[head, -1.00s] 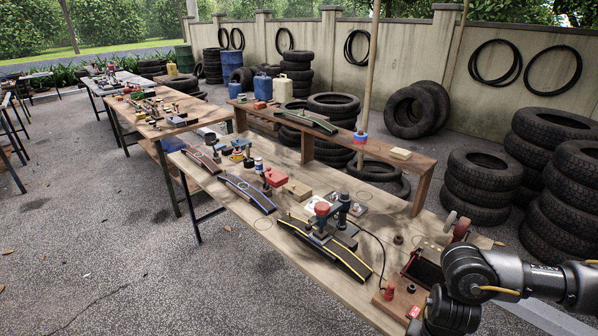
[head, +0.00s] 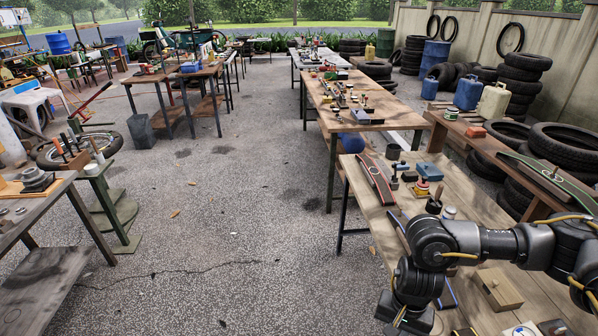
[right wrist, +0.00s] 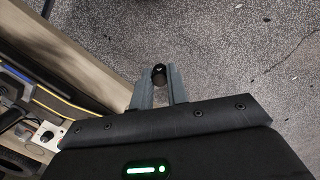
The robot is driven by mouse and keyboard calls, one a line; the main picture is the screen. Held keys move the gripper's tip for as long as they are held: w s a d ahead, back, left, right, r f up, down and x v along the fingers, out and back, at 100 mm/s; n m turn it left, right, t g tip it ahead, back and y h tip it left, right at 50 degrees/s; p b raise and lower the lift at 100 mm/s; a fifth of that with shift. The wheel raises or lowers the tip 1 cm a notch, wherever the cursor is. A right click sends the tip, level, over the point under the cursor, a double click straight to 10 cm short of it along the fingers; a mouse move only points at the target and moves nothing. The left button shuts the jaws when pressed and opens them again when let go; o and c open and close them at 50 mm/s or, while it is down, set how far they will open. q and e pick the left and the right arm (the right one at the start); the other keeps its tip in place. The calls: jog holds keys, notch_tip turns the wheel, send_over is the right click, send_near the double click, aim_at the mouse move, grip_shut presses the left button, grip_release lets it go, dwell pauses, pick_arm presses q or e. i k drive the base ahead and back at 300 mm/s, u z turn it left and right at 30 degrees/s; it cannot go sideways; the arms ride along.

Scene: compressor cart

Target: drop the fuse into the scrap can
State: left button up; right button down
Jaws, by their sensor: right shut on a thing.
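In the right wrist view my right gripper (right wrist: 158,88) is shut on a small dark cylinder, the fuse (right wrist: 158,73), seen nearly end-on between the fingertips. Grey paved ground shows beyond it, and the bench edge is to the left. In the head view my right arm reaches in from the right over the near end of the bench; its fingertips are not clear there. I cannot tell which is the scrap can. My left gripper is out of view.
The wooden bench (head: 480,185) carries a curved dark red part (head: 376,178), a blue box (head: 429,171) and a wooden block (head: 497,288). A raised shelf runs along its right side. Open paved ground (head: 240,200) lies left of the bench; another table (head: 35,207) is at far left.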

aim_at(396, 158)
jog(key=u, duration=0.35)
jog(key=i, duration=3.8)
jog(key=z, duration=1.65)
jog(key=i, duration=1)
jog(key=z, duration=0.7)
